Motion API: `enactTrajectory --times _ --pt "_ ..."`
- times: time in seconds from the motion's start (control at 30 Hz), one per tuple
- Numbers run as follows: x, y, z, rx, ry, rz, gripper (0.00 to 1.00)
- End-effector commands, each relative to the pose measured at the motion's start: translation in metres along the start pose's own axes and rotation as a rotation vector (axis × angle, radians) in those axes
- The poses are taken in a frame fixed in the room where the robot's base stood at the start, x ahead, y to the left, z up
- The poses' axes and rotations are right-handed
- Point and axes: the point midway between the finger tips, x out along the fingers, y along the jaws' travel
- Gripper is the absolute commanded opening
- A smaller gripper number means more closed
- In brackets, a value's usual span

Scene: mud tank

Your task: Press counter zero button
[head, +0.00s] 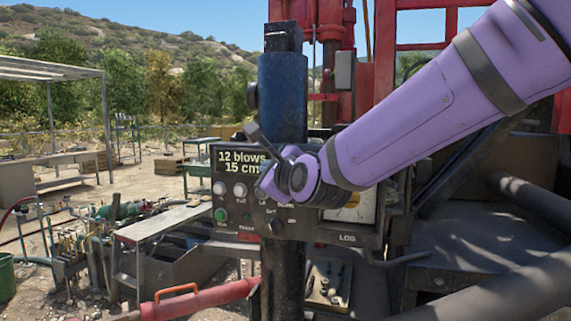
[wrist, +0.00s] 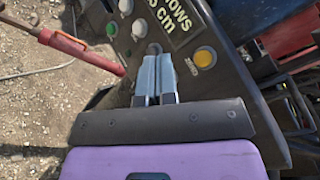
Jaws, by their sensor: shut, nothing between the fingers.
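The control panel (head: 232,232) carries a lit display reading "12 blows 15 cm" (head: 240,162) and several round buttons. White buttons (head: 219,188) (head: 240,189) and a green button (head: 220,214) show left of my wrist; part of the panel is hidden behind it. My gripper (wrist: 158,58) is shut and empty, its pale fingertips close over the panel by a dark grey knob or button (wrist: 154,48); I cannot tell if they touch.
A blue cylinder (head: 282,95) stands behind the panel, with red rig framing (head: 384,60) around it. A metal bench (head: 165,222) and tools lie left. A red bar (head: 200,301) runs below the panel; a small tray (head: 327,283) hangs beneath it.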

Motion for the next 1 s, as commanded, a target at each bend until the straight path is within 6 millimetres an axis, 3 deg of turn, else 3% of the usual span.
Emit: enactTrajectory --times 0.53,1.0 --pt "0.007 -0.002 -0.001 0.024 -0.007 -0.009 0.00" --pt "0.045 -0.029 -0.030 0.024 -0.005 -0.009 0.00"
